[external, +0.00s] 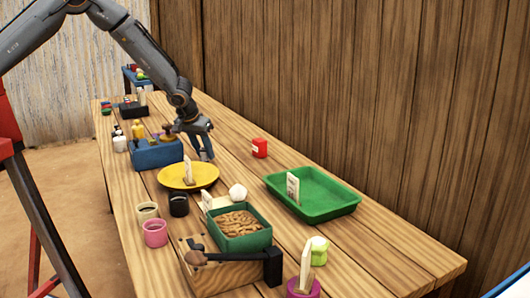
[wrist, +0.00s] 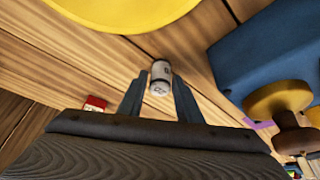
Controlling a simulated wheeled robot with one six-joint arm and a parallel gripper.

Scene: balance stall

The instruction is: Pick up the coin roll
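The coin roll (wrist: 159,78) is a small pale grey-white cylinder with dark marks. In the wrist view it shows on the wooden table between the tips of my gripper (wrist: 160,88), with a narrow gap on each side. The fingers look open and apart from it. In the external view my gripper (external: 204,153) points down low over the table, between the blue box and the yellow plate on one side and the wooden wall on the other. I cannot make out the coin roll there.
A blue box (external: 155,156) with knobbed items and a yellow plate (external: 175,180) stand close to my gripper. A green tray (external: 330,205) lies further right.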

